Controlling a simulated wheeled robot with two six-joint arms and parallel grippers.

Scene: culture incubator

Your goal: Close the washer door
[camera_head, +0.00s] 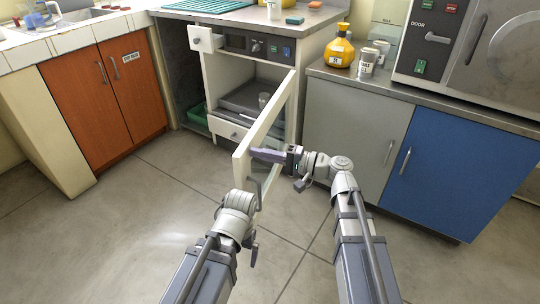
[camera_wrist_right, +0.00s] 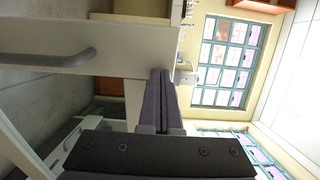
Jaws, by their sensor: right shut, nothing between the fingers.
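The washer (camera_head: 262,70) is a white machine with a dark control panel and an open chamber. Its white-framed door (camera_head: 240,165) stands open, hinged on the right side and swung out toward me. A grey bar handle (camera_head: 257,190) is on the door's outer face; in the right wrist view the handle (camera_wrist_right: 50,57) shows on the white door (camera_wrist_right: 115,40). My right gripper (camera_head: 262,154) is shut and empty, its purple fingers at the outer side of the door near the free edge. I cannot tell whether they touch it. My left arm is below the door; its fingers are hidden.
A grey-and-blue cabinet (camera_head: 350,125) stands close right of the washer, with a yellow bottle (camera_head: 340,48) and cups on top. An orange cabinet (camera_head: 105,95) is at left. A small white drawer (camera_head: 203,38) sticks out from the washer. The floor in front is clear.

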